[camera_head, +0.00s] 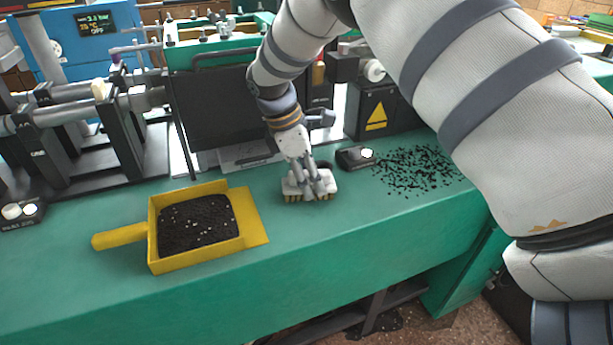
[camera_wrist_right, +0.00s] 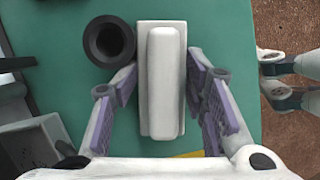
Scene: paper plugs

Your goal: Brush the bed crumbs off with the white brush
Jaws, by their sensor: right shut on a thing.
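The white brush (camera_head: 291,187) is upright on the green bed (camera_head: 330,225), tan bristles down, at or very near the surface. My right gripper (camera_head: 309,180) is shut on it from above; in the right wrist view its fingers stand on both sides of the white brush handle (camera_wrist_right: 162,82). Black crumbs (camera_head: 418,168) lie scattered on the bed to the right of the brush. A yellow dustpan (camera_head: 155,232) lies to the left, its open lip towards the brush, holding a dark heap (camera_head: 197,223) with a few pale specks. My left gripper is out of view.
A dark round hollow piece (camera_wrist_right: 109,41) stands close beside the brush. Machinery and a black box with a yellow warning triangle (camera_head: 376,115) line the back. The bed's front strip is clear.

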